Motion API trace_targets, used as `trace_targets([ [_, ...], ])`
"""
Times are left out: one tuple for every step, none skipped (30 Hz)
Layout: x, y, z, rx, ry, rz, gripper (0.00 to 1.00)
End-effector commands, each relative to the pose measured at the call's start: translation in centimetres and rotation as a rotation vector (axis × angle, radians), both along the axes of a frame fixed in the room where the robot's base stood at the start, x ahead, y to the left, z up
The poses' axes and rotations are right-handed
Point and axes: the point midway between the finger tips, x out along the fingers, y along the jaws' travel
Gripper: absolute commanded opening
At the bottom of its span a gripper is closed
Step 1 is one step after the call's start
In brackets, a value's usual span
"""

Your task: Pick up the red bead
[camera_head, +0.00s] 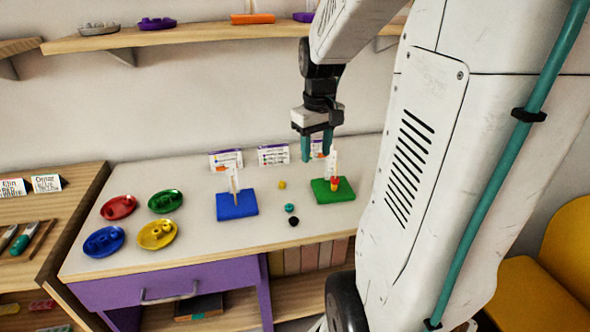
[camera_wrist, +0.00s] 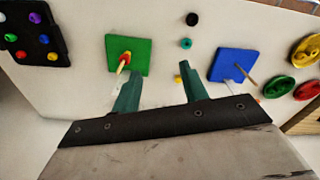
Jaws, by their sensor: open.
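A red bead (camera_head: 334,187) is on the peg of the green board (camera_head: 322,195), with a yellow piece close to it on the same peg. In the wrist view the red bead (camera_wrist: 125,57) shows over the green board (camera_wrist: 140,46). My gripper (camera_head: 317,147) is open and empty, above the back of the table near the green board. In the wrist view its fingers (camera_wrist: 161,88) are apart, with bare table between them. A red dish (camera_head: 109,211) at the table's left holds red pieces.
Loose yellow (camera_head: 282,184), teal (camera_head: 289,207) and black (camera_head: 293,221) beads lie between the green board and the blue board (camera_head: 237,207), which has a peg. Several coloured dishes stand at left. A black board (camera_wrist: 40,20) with beads shows in the wrist view. A shelf (camera_head: 200,38) runs above.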

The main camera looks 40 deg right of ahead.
Motion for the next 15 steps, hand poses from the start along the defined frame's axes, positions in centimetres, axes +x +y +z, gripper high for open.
trace_targets([
  [0.0,-2.4,-1.1,0.008,0.011,-0.026,0.44],
  [0.0,-3.6,-1.6,0.010,0.013,-0.033,0.44],
  [0.0,-5.0,-2.2,0.012,0.015,-0.042,0.44],
  [-0.1,-5.8,-2.6,0.013,0.017,-0.047,0.44],
  [-0.2,-6.6,-3.0,0.014,0.019,-0.052,0.44],
  [-0.2,-7.4,-3.4,0.014,0.019,-0.056,0.44],
  [-0.3,-7.8,-3.6,0.015,0.019,-0.058,0.44],
  [-0.4,-8.2,-3.8,0.016,0.020,-0.060,0.44],
  [-0.4,-8.5,-4.2,0.017,0.022,-0.062,0.44],
  [-0.4,-8.6,-4.5,0.018,0.022,-0.063,0.44],
  [-0.4,-8.7,-4.8,0.018,0.022,-0.063,0.44],
  [-0.4,-8.7,-5.2,0.018,0.022,-0.062,0.44],
  [-0.4,-8.7,-5.5,0.018,0.022,-0.062,0.44],
  [-0.4,-8.7,-5.9,0.018,0.022,-0.062,0.44],
  [-0.4,-8.7,-6.3,0.018,0.022,-0.061,0.44],
])
